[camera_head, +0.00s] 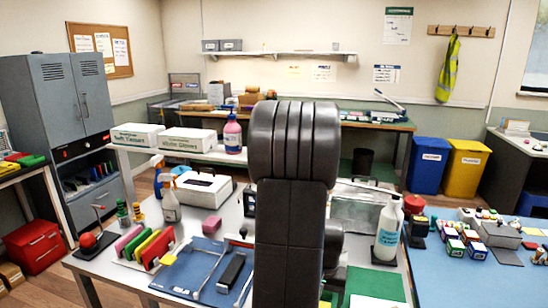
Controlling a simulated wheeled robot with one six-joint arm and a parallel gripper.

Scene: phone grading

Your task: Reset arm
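My arm (290,190) rises upright in the centre of the view as a thick black link with a ribbed joint at the top. It covers the middle of the table and part of the back bench. My gripper is not visible in this view. A dark phone-shaped object (232,271) lies on a blue mat (185,277) on the grey table, left of my arm.
Coloured folders (152,247), spray bottles (170,200) and a white box (203,188) stand left of my arm. A white pump bottle (388,230) stands close on its right. A blue-topped table (440,285) with small boxes is farther right.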

